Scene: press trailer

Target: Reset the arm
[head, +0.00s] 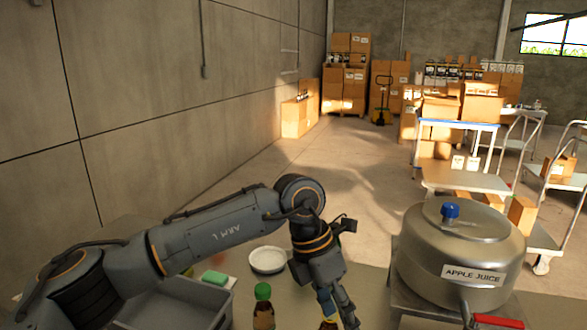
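My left arm comes in from the left, and its gripper (340,312) points down over the counter near the bottom edge of the head view. The fingers are partly cut off by the frame, so I cannot tell whether they are open or shut. A small yellow-orange thing (328,324) shows right beside the fingers; I cannot tell whether they touch it. A dark bottle with a green cap (263,306) stands on the counter left of the gripper. My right gripper is not in view.
A steel pot labelled "APPLE JUICE" (458,262) stands right of the gripper, with a red-handled part (498,321) in front. A white dish (267,260), a green-and-white sponge (217,278) and a grey bin (172,302) lie left. Tables, carts and boxes stand beyond on open floor.

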